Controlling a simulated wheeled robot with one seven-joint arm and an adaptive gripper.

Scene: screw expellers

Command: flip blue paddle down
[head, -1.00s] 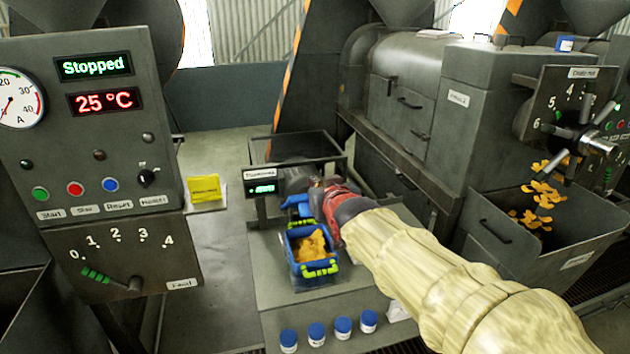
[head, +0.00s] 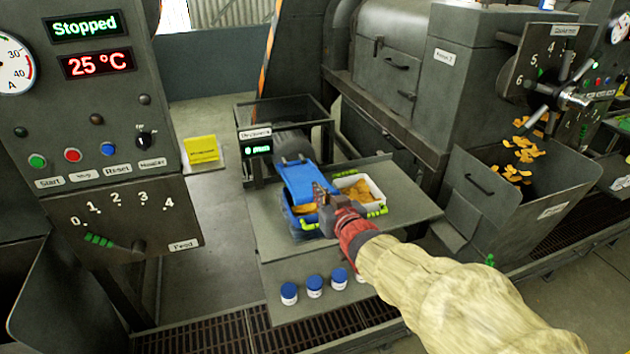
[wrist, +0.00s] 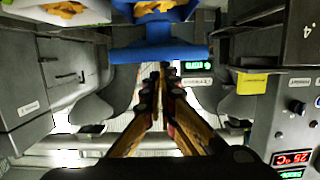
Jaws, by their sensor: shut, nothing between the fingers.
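The blue paddle (head: 298,184) is a flat blue plate in the head view, reaching from the dark cylinder at the back out over the blue bin (head: 303,226). In the wrist view a broad blue edge (wrist: 160,52), apparently the paddle's, crosses the top middle. My gripper (head: 322,193) is at the paddle's front right end. In the wrist view my gripper (wrist: 165,75) is shut and empty, its tips close to the blue edge. I cannot tell whether they touch it. The bin holds orange-yellow pieces and is partly hidden by the paddle.
A white bin (head: 376,188) with similar pieces stands right of the blue one on the grey platform (head: 405,212). A small green display (head: 258,150) stands behind. Blue-capped jars (head: 314,286) line the front. A control panel (head: 95,140) is at left and a hopper (head: 525,200) at right.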

